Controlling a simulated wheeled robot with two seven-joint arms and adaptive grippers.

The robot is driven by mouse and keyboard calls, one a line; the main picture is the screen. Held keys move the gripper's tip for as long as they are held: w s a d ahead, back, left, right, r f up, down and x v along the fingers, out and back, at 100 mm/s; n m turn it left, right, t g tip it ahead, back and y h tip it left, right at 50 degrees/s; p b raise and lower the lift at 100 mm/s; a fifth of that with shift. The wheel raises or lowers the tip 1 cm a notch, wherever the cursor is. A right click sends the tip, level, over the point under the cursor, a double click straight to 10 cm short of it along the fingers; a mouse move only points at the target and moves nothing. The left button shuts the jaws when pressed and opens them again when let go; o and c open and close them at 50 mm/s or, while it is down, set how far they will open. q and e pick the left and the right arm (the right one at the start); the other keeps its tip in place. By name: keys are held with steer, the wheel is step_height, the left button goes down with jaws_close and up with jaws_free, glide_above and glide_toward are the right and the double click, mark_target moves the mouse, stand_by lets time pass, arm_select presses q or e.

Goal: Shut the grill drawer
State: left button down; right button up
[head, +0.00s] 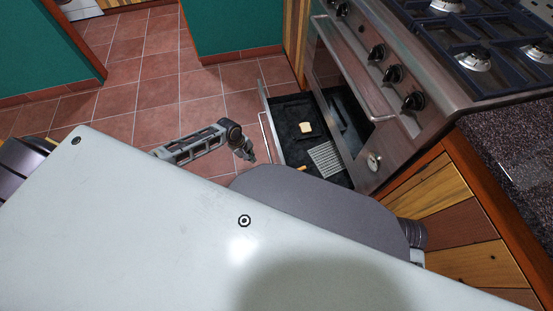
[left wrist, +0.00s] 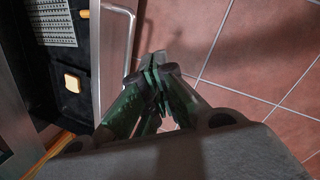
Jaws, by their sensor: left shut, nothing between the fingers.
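The grill drawer (head: 289,112) sticks out of the lower front of the steel oven, open toward the left in the head view. Its bar handle (head: 268,132) runs along the outer front; the handle also shows at upper left in the left wrist view (left wrist: 126,40). The drawer holds a bread slice (head: 305,127) and a perforated light plate (head: 325,159). My left gripper (head: 249,156) is shut and empty, just outside the drawer front near the handle. In the left wrist view its fingers (left wrist: 158,62) are beside the handle; contact is unclear. My right gripper is out of view.
The oven (head: 395,100) with knobs and a gas hob stands at the right. Wooden cabinet fronts (head: 460,235) and a dark counter (head: 515,150) adjoin it. Tiled floor (head: 150,85) is clear left of the drawer. My own body hides the lower part.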

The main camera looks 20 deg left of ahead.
arm_select(q)
steer(key=shift+w+d+r+n+t+h, duration=0.1)
steer(key=shift+w+d+n+t+h, duration=0.2)
steer(key=shift+n, duration=1.7)
steer(key=shift+w+d+n+t+h, duration=0.1)
steer(key=shift+w+d+n, duration=0.3)
steer(key=shift+n, duration=1.6)
steer(key=shift+w+d+r+n+t+h, duration=0.15)
steer(key=shift+w+n, duration=0.35)
steer(key=shift+n, duration=1.5)
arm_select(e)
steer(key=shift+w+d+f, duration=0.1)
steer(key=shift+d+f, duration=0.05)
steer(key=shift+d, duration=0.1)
arm_select(q)
steer(key=shift+f, duration=0.1)
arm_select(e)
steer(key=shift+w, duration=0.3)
arm_select(q)
steer(key=shift+f, duration=0.1)
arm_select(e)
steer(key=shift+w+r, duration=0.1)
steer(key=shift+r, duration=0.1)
